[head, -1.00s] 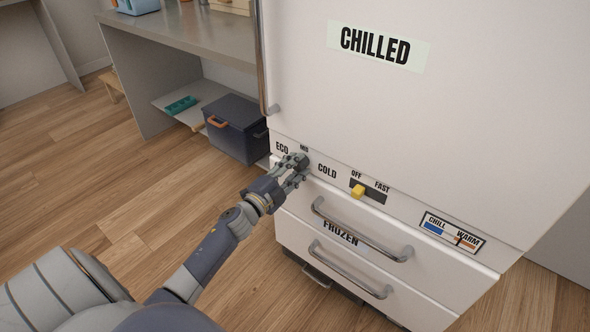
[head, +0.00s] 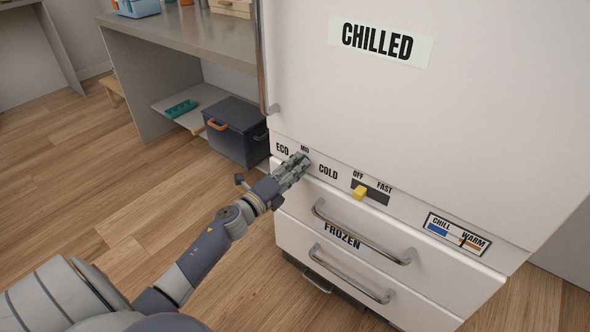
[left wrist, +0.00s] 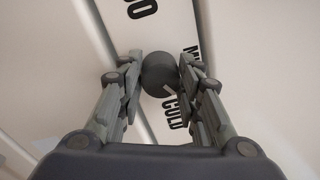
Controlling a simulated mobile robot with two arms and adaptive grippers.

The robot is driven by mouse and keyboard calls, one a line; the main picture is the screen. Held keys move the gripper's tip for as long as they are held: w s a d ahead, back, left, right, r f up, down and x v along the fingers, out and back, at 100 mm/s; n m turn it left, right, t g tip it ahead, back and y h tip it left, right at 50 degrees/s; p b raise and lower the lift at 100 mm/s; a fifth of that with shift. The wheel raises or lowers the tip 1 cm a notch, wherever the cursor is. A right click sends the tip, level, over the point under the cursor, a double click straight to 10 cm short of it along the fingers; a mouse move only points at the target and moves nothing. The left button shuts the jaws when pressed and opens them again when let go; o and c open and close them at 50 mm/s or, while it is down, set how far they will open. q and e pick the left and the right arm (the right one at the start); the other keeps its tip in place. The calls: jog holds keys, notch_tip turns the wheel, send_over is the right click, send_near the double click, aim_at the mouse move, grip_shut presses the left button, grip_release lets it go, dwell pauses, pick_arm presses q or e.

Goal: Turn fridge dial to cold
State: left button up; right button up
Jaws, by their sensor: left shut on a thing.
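The fridge dial is a dark round knob (left wrist: 159,75) on the fridge's control strip, mostly hidden by my fingers in the head view. Around it are the labels ECO (head: 282,149), MID (head: 305,149) and COLD (head: 328,173). In the left wrist view a short pale mark on the knob points down and right, toward the COLD label (left wrist: 178,113). My left gripper (head: 300,161) is shut on the dial; in the left wrist view its fingers (left wrist: 160,82) lie on either side of the knob. My right gripper is not in view.
Right of the dial are a yellow OFF/FAST slider (head: 360,193) and a CHILL/WARM panel (head: 456,236). Drawer handles (head: 360,231) stick out below, and a tall door handle (head: 263,60) above. A dark cooler box (head: 237,135) stands left of the fridge. The floor at left is clear.

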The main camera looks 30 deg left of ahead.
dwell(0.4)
pick_arm(q)
jog(key=o, duration=1.1)
jog(key=s, duration=0.8)
jog(key=s+a, duration=0.1)
jog(key=s, duration=0.3)
jog(key=shift+a+f, duration=0.1)
jog(key=shift+f, duration=0.25)
